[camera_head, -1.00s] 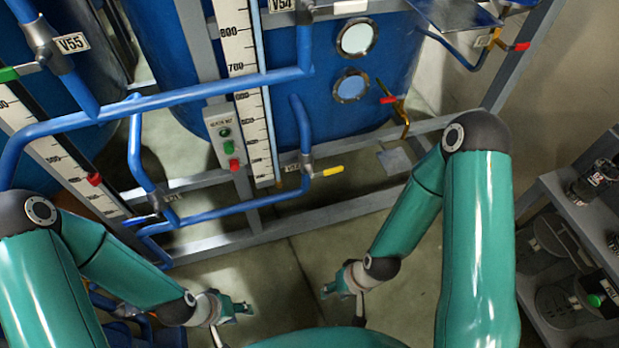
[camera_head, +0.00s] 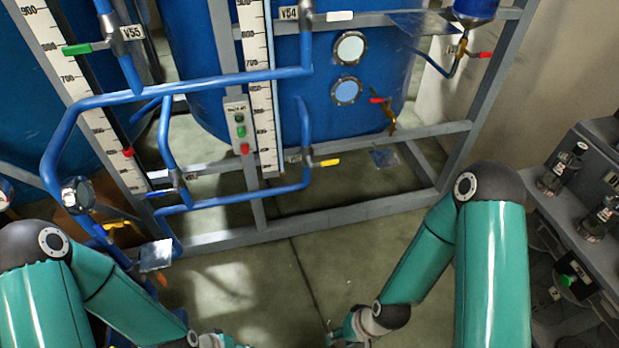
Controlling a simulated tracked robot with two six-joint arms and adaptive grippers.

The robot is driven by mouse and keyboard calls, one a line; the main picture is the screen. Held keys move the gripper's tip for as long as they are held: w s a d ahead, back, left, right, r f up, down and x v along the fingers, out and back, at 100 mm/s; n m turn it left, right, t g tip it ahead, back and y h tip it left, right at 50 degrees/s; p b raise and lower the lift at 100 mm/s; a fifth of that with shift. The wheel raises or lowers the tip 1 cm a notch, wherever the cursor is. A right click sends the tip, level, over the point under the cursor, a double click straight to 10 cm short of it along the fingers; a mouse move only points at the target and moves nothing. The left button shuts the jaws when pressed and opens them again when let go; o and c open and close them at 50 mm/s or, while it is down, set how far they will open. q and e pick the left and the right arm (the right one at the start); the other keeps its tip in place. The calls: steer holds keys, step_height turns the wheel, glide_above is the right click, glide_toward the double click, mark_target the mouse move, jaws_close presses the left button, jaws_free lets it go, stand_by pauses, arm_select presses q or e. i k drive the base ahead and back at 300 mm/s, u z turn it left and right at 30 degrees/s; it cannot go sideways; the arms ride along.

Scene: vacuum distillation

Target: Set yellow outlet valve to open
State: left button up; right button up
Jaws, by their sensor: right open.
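A valve with a yellow handle (camera_head: 329,162) sits on the blue pipe at the lower part of the frame, in the middle of the head view. Its handle points right, roughly level. A second yellow handle (camera_head: 118,224) shows at the lower left, partly among pipes. My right gripper (camera_head: 335,338) is open at the bottom edge, well below the middle yellow handle and apart from it. My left gripper (camera_head: 224,342) is mostly cut off by the bottom edge, so its jaws cannot be read.
Blue pipes (camera_head: 190,84), a grey metal frame (camera_head: 330,212) and a button box (camera_head: 240,127) stand in front of blue tanks (camera_head: 215,110). A valve with a green handle (camera_head: 84,48) is at upper left. A shelf with dark bottles (camera_head: 565,165) is at right. Floor between is clear.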

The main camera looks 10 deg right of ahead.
mark_target(335, 161)
steer(key=z, duration=0.55)
steer(key=i, duration=1)
steer(key=u, duration=0.2)
